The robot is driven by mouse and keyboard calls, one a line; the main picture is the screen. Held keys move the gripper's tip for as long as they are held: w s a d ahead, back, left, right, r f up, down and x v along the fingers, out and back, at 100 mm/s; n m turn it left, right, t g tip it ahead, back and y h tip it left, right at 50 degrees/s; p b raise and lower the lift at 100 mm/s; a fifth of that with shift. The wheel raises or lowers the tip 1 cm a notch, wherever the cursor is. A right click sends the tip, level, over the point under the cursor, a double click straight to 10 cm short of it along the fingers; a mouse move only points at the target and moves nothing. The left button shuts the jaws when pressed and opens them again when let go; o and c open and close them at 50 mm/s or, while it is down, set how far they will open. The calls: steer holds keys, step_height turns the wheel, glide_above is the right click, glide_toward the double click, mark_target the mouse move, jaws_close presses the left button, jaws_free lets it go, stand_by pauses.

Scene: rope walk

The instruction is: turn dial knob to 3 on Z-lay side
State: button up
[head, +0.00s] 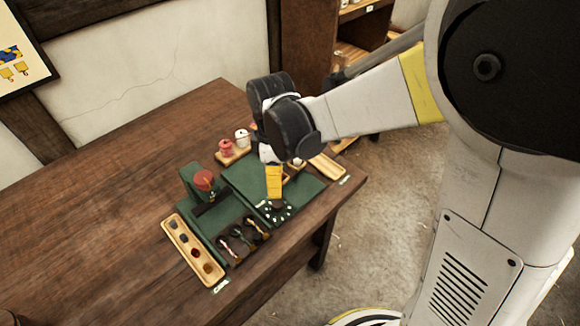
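A dark dial (278,214) ringed with small white marks is on the front right of a green machine (240,178) on the table. The marks are too small to read, so I cannot tell the setting or which side is Z-lay. My gripper (273,203) points down right over this dial, below my yellow wrist part. Its fingers are small and dark against the dial. I cannot tell whether they are open or shut, or whether they touch the knob.
A green upright with a red round part (204,180) stands left of the dial. Several dark hooks with strands (240,240) are in front. A wooden tray (180,240) of several small pieces lies left. Red (226,148) and white (242,137) spools stand behind. The table's left (100,190) is clear.

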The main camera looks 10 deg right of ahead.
mark_target(278, 204)
step_height(278, 204, down, 11)
steer(key=b, duration=0.4)
steer(key=shift+f+b, duration=0.15)
steer(key=shift+b, duration=0.15)
steer(key=shift+c, duration=0.2)
jaws_close()
